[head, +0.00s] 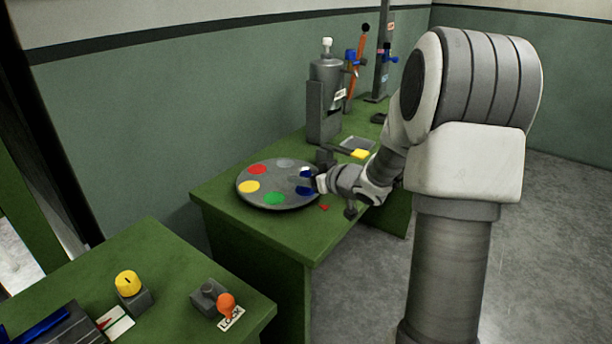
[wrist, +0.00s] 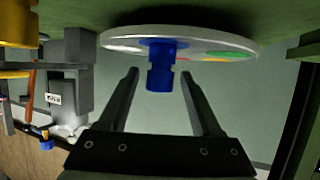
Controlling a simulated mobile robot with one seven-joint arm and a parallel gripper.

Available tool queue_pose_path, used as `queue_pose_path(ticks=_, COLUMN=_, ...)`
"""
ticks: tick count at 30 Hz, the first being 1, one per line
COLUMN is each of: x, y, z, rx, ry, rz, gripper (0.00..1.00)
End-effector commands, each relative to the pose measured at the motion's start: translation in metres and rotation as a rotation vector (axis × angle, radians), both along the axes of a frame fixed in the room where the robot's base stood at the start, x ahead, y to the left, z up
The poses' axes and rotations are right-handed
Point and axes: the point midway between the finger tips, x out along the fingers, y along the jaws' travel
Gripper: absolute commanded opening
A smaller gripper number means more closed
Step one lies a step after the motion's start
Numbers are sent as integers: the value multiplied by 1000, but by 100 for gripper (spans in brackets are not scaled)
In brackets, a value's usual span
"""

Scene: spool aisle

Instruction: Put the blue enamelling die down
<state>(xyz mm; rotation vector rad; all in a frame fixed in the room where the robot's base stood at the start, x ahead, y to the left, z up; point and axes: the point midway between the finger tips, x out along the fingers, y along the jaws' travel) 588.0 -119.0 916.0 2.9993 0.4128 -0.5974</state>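The blue enamelling die (head: 306,174) stands on the grey round plate (head: 262,203) with coloured spots, at its right side, on a blue spot. In the wrist view, which is turned upside down, the die (wrist: 160,72) appears as a blue stub joined to the plate (wrist: 125,42). My gripper (wrist: 160,74) is open, with its fingertips on either side of the die and a visible gap on each side. In the head view my gripper (head: 311,182) reaches in from the right and partly hides the die.
Behind the plate on the green bench (head: 240,225) stands a grey press (head: 326,95) and a tray (head: 357,144) with a yellow block. A small red piece (head: 325,207) lies near the front edge. A nearer bench holds a yellow knob (head: 128,283) and an orange-knobbed lever (head: 226,303).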

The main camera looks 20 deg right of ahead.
Motion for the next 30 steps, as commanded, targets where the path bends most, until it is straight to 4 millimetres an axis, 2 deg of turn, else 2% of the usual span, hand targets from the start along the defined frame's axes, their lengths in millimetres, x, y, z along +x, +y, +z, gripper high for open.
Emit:
queue_pose_path(ticks=8, x=0, y=0, z=6, rx=-2, ry=-1, rz=1, gripper=66)
queue_pose_path(ticks=11, x=-11, y=-4, z=11, rx=-3, ry=-1, rz=-1, gripper=66)
queue_pose_path(ticks=24, x=-90, y=-26, z=45, rx=-1, ry=0, rz=-3, gripper=66)
queue_pose_path(ticks=30, x=-105, y=-29, z=50, rx=0, ry=0, rz=0, gripper=66)
